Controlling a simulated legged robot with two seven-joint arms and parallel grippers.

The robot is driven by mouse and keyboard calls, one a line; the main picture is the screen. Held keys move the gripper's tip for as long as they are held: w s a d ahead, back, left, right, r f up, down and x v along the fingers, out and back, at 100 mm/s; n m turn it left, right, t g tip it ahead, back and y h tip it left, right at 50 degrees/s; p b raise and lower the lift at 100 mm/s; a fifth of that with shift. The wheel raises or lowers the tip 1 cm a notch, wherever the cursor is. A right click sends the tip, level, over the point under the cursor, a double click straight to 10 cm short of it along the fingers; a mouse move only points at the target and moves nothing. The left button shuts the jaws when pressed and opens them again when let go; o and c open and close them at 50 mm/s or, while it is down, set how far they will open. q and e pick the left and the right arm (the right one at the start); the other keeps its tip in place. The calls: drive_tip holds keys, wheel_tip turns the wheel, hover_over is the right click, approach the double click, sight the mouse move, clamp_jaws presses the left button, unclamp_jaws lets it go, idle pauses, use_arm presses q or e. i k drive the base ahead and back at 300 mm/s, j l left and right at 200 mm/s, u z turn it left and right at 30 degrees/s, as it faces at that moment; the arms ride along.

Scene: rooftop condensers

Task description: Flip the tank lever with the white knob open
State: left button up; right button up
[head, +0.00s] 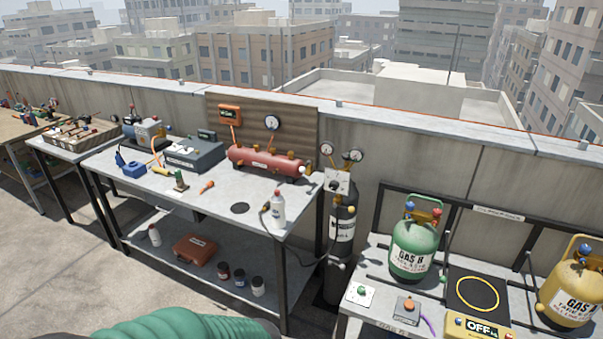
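A red horizontal tank (258,163) lies at the back of the grey workbench (225,192). It has several small brass-coloured fittings along its top and front and a pale label. A small white knob (302,170) shows at the tank's right end. Its lever is too small for me to tell its angle. Neither of my grippers is in view.
A black cylinder (341,230) with gauges stands right of the bench. A green gas tank (411,249) and a yellow one (573,295) stand on the right-hand table. A grey case (194,154) sits left of the red tank.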

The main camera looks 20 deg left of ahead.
sight(303, 170)
drive_tip(key=i+j+z, duration=0.35)
drive_tip(key=j, duration=0.85)
drive_tip(key=i+j+z, duration=0.1)
drive_tip(key=j+z, duration=0.25)
drive_tip(key=j, duration=0.9)
drive_tip(key=j+z, duration=0.35)
drive_tip(key=j, duration=0.9)
